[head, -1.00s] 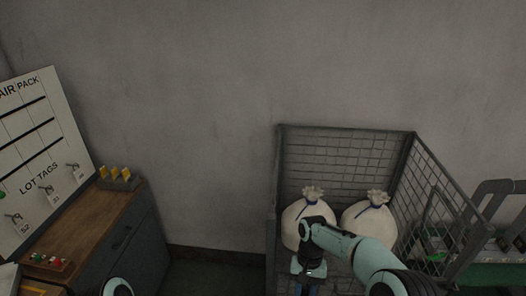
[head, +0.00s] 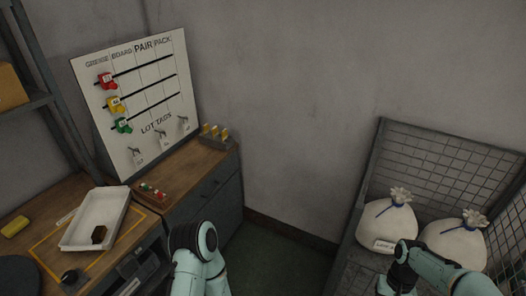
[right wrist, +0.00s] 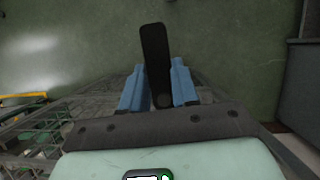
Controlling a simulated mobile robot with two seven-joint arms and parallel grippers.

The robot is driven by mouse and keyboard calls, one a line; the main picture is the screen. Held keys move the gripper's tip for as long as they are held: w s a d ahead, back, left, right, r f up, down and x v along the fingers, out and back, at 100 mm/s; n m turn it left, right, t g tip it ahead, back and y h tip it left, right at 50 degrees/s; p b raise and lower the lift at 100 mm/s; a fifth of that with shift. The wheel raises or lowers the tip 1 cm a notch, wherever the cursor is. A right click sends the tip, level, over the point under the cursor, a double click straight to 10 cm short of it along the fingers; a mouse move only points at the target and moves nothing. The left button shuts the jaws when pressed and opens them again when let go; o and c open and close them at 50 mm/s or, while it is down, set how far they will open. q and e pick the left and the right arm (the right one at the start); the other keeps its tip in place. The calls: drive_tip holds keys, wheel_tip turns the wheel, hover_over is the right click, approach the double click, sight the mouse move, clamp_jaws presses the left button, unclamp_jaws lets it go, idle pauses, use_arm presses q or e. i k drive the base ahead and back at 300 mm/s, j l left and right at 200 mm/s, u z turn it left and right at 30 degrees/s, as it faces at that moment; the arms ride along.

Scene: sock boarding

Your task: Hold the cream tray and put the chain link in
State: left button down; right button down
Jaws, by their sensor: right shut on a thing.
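In the head view, the piece cannot be made out. My left arm comes up at the bottom centre; its gripper is out of view.
A wire cage (head: 432,150) with two white tied sacks stands at the right. A white board (head: 150,100) with coloured tags leans behind the bench. A button box (head: 150,193) and a yellow-pegged block (head: 216,135) sit on the cabinet. Green floor is clear between cabinet and cage.

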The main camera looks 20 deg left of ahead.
sight(101, 221)
drive_tip(key=k+u, duration=0.3)
drive_tip(key=k+j+u, duration=0.1)
drive_tip(key=u, duration=0.2)
drive_tip(key=j+u, duration=0.1)
drive_tip(key=u, duration=1.4)
drive_tip(key=i+l, duration=0.1)
drive_tip(key=i, duration=0.4)
drive_tip(key=i+l+u, duration=0.1)
drive_tip(key=i, duration=0.35)
drive_tip(key=i+l, duration=0.15)
drive_tip(key=i, duration=0.35)
drive_tip(key=u, duration=0.05)
